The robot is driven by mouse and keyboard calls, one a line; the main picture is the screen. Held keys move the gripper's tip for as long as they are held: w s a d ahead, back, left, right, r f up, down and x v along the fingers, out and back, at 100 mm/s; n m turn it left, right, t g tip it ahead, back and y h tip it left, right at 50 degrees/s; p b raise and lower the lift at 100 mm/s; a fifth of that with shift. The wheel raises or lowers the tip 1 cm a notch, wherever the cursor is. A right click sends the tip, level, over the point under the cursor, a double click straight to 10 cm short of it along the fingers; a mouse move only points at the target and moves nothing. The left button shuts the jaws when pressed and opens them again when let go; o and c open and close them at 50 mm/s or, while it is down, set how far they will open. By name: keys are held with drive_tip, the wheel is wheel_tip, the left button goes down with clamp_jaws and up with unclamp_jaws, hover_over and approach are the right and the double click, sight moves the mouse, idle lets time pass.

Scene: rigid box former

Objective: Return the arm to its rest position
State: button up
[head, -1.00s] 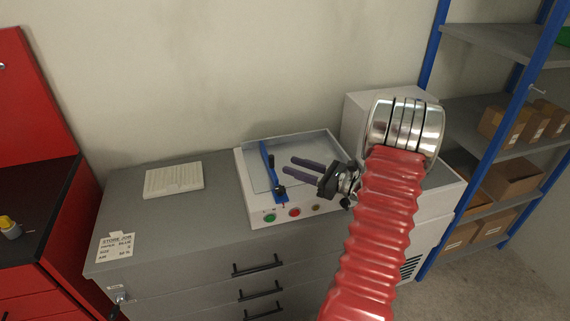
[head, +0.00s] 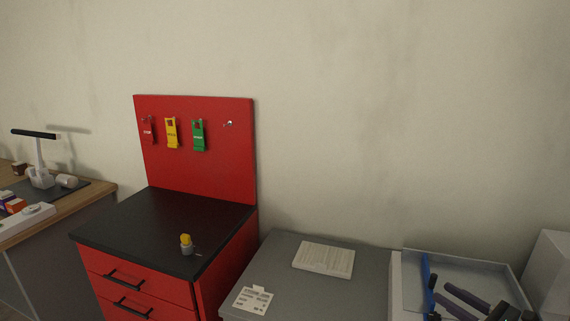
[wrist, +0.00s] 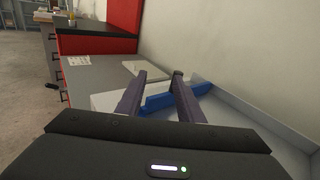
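My gripper (head: 442,291) shows at the lower right of the head view, its two purple fingers pointing left over the box former. In the wrist view, the fingers of my gripper (wrist: 159,77) are apart with nothing between them. The white box former (head: 395,285) has a shallow grey tray top and a blue bar (head: 426,278) along its left side. The blue bar also shows beyond and between the fingers in the wrist view (wrist: 158,103). The fingers look above the tray; whether they touch anything is unclear. Most of my arm is outside the head view.
A grey cabinet (head: 285,265) left of the box former carries a paper pad (head: 324,259) and a label card (head: 253,299). A red workstation (head: 195,165) holds red, yellow and green tags and a yellow-topped object (head: 186,244). A wooden bench (head: 85,207) stands far left.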

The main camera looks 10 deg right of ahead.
drive_tip(key=s+a+r+n+g+y, duration=0.1)
drive_tip(key=a+r+n+g, duration=0.2)
drive_tip(key=a, duration=0.5)
drive_tip(key=s+a+r+n+g+y, duration=0.1)
drive_tip(key=a+n+g, duration=0.35)
drive_tip(key=a, duration=0.35)
drive_tip(key=s+a+r+n+g, duration=0.1)
drive_tip(key=a+r+n+g, duration=0.15)
drive_tip(key=a+n, duration=0.45)
drive_tip(key=s+a+r+n+h, duration=0.2)
drive_tip(key=s+a+n+h, duration=0.2)
drive_tip(key=s+n, duration=0.4)
drive_tip(key=s+a+r+n+h, duration=0.3)
drive_tip(key=s+a+n+h, duration=0.2)
drive_tip(key=s+a+n, duration=0.2)
drive_tip(key=shift+s+n, duration=0.35)
drive_tip(key=shift+s, duration=0.05)
